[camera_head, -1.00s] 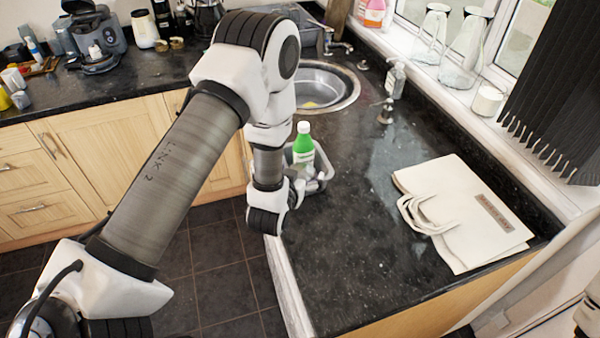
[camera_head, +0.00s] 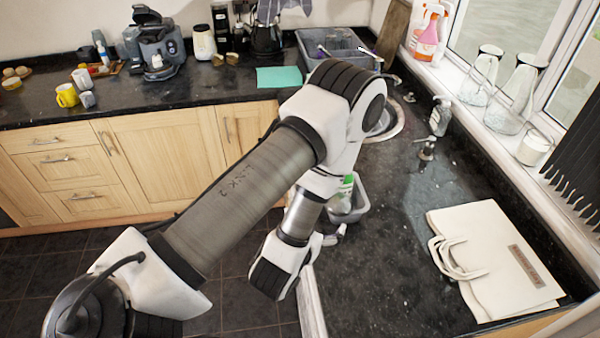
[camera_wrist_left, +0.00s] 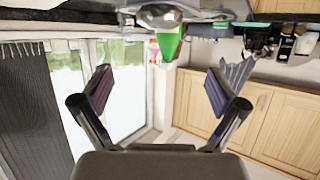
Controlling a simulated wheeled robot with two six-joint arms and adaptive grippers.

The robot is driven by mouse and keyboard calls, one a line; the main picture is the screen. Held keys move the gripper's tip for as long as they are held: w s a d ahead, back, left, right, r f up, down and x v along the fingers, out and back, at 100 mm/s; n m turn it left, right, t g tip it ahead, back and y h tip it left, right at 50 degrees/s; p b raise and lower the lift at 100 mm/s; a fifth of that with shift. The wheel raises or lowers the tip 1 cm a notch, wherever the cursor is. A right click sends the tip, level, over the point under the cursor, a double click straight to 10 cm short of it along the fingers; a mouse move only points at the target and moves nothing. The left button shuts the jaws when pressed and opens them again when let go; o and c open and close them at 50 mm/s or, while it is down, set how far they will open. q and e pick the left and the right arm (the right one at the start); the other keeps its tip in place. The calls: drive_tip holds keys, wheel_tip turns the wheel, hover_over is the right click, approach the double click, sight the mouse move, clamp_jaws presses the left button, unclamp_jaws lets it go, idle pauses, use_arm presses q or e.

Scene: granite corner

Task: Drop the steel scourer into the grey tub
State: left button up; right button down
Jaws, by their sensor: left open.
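A larger grey basin (camera_head: 312,42) stands on the back counter by the sink. My left gripper (camera_head: 334,237) is mostly hidden by its own wrist, close in front of the small tub. My right gripper is out of view.
A white bag (camera_head: 490,255) lies on the right counter. A soap dispenser (camera_head: 440,115) and a tap stand near the sink (camera_head: 396,122). Glass vessels (camera_head: 512,95) line the windowsill. A mint sheet (camera_head: 279,77) lies on the back counter. Dark counter left of the bag is clear.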

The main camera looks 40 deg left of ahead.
use_arm(q)
drive_tip(key=s+d+f+m+g+h, duration=0.2)
drive_tip(key=s+d+f+g+h, duration=0.1)
drive_tip(key=s+f+g, duration=1.35)
drive_tip(key=s+f+t+b, duration=0.3)
drive_tip(key=f+b, duration=0.9)
drive_tip(key=shift+s+a+f, duration=0.15)
drive_tip(key=shift+s+f, duration=0.1)
drive_tip(key=shift+f, duration=0.15)
drive_tip(key=shift+w, duration=0.1)
drive_tip(key=shift+o, duration=0.4)
